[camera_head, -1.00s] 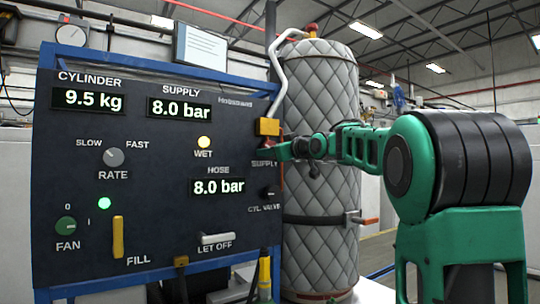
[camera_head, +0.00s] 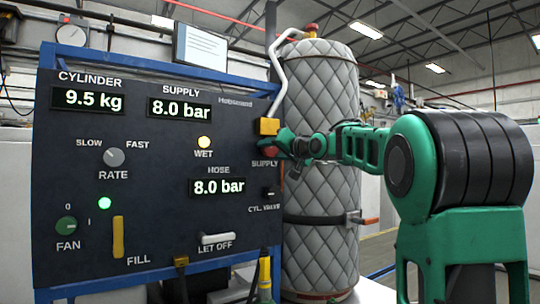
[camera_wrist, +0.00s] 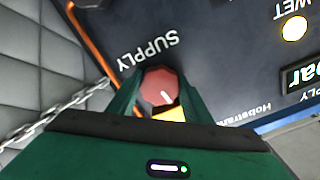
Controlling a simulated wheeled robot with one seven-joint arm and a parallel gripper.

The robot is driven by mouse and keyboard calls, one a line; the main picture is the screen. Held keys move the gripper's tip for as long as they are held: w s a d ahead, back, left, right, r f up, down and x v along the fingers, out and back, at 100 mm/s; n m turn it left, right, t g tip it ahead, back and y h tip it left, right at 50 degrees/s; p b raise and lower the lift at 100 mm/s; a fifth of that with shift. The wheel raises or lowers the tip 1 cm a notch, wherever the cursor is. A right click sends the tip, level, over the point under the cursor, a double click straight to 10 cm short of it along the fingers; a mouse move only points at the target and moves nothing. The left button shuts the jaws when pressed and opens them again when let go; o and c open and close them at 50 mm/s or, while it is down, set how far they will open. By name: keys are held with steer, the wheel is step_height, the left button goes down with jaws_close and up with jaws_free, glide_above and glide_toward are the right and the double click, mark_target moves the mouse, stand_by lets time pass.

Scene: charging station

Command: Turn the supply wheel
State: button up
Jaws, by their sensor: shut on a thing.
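The supply wheel is a red, many-sided knob with a white mark, seen between my fingers in the wrist view (camera_wrist: 160,88). In the head view a little of the red wheel (camera_head: 271,150) shows at the panel's right edge, above the word SUPPLY. My gripper (camera_wrist: 158,92) is shut on the wheel, one green finger on each side. In the head view my gripper (camera_head: 280,146) reaches the panel from the right and hides part of the wheel. The supply display (camera_head: 180,109) reads 8.0 bar.
The dark panel (camera_head: 150,190) carries a fan switch (camera_head: 66,226), a yellow fill lever (camera_head: 118,237) and a let off handle (camera_head: 217,239). A yellow block (camera_head: 267,126) sits just above my gripper. A quilted cylinder (camera_head: 320,180) stands behind my arm. A chain (camera_wrist: 60,112) hangs near my gripper.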

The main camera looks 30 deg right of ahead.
steer(key=shift+f+m, duration=0.15)
steer(key=shift+m, duration=0.85)
steer(key=shift+d, duration=0.1)
steer(key=o, duration=0.8)
steer(key=shift+s, duration=0.15)
steer(key=s, duration=1)
steer(key=shift+s+d, duration=0.15)
steer(key=shift+s, duration=0.1)
